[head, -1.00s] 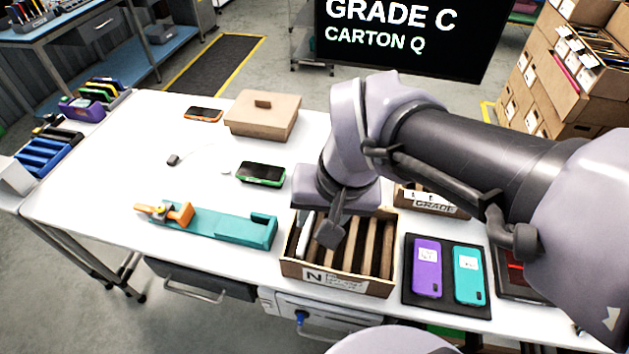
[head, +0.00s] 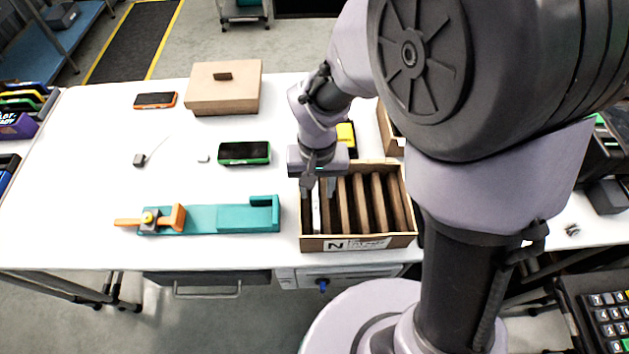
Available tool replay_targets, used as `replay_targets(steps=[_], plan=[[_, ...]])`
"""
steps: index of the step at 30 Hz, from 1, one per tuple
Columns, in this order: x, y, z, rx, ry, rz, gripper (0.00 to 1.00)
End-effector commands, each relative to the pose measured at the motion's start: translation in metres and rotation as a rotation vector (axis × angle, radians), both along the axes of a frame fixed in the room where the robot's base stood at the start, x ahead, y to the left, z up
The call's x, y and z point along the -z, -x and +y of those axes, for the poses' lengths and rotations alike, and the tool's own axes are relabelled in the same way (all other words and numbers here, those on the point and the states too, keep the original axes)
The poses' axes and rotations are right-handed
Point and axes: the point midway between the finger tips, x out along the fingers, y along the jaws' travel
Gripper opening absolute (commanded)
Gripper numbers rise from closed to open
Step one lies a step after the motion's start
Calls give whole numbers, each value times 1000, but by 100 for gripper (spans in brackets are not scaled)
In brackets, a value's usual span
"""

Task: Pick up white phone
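The white phone (head: 316,212) stands on edge in the leftmost slot of the open carton labelled N (head: 409,208). Only its narrow top edge shows. My gripper (head: 313,184) points down at the back left of this carton, right by the far end of the white phone. A dark finger shows near the carton's left wall. The fingers partly hide the phone's far end, and I cannot tell whether they touch it or how far apart they are.
Brown dividers fill the carton's right side. A teal fixture with an orange clamp (head: 205,219) lies to the left. A green-edged phone (head: 244,153), an orange-edged phone (head: 155,100) and a closed cardboard box (head: 222,90) lie behind. The table's left middle is mostly clear.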

Motion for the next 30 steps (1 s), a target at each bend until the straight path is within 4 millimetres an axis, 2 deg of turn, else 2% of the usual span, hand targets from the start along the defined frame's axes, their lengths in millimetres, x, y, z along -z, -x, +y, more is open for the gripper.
replay_targets(steps=[6, 9, 14, 20, 30], plan=[[40, -3, 1, 2, 0, 3, 39], [52, -3, 1, 1, 0, 2, 39], [49, -4, 1, 1, 0, 0, 39], [49, -4, 1, 1, 0, 0, 2], [47, -4, 1, 1, -1, -1, 0]])
